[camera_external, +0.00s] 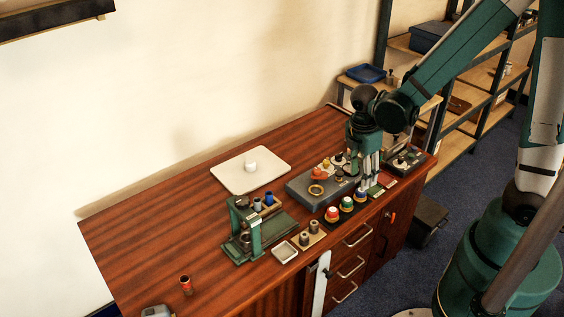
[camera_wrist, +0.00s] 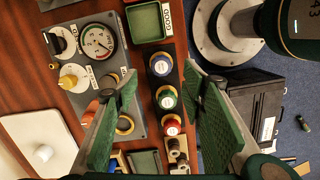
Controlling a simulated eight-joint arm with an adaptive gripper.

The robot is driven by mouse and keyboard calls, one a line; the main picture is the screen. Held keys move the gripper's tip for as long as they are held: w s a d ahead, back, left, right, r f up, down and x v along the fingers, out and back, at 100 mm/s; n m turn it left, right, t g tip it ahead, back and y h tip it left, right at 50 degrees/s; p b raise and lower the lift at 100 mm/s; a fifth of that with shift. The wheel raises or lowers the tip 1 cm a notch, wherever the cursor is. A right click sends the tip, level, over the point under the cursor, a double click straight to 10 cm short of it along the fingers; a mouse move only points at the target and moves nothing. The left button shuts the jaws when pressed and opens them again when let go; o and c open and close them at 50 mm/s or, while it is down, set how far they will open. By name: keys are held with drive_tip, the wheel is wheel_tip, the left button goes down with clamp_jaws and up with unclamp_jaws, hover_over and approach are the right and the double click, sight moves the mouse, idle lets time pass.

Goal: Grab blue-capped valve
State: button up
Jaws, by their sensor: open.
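The blue-capped valve (camera_external: 361,195) stands at the right end of a row of valves near the front edge of the wooden bench. In the wrist view the blue-capped valve (camera_wrist: 160,66) is at upper centre, just beyond the fingertips. The green-capped valve (camera_wrist: 166,98) and red-capped valve (camera_wrist: 172,126) show between the fingers. In the external view they are the green cap (camera_external: 347,203) and red cap (camera_external: 332,213). My gripper (camera_external: 369,181) points down close above the blue-capped end of the row. My gripper (camera_wrist: 160,80) is open, with nothing held between its green finger pads.
A grey panel (camera_external: 303,191) with a gauge (camera_wrist: 98,41) and knobs lies directly behind the row. A green tray (camera_wrist: 148,22) marked GOOD is beyond the blue-capped valve. A green press (camera_external: 242,228) and white plate (camera_external: 232,176) stand left. The bench's left part is mostly clear.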

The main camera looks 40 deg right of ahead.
sight(360, 195)
drive_tip(key=shift+f, duration=0.1)
drive_tip(key=shift+d+f+b, duration=0.15)
drive_tip(key=shift+f+b, duration=0.25)
drive_tip(key=shift+f, duration=0.8)
drive_tip(key=shift+f, duration=0.1)
drive_tip(key=shift+s+d+f+b, duration=0.15)
drive_tip(key=shift+f+b, duration=0.35)
drive_tip(key=shift+f, duration=0.75)
drive_tip(key=shift+s+d+f+b, duration=0.15)
drive_tip(key=shift+f+b, duration=0.35)
drive_tip(key=shift+f, duration=0.7)
drive_tip(key=shift+w, duration=0.1)
drive_tip(key=c, duration=1)
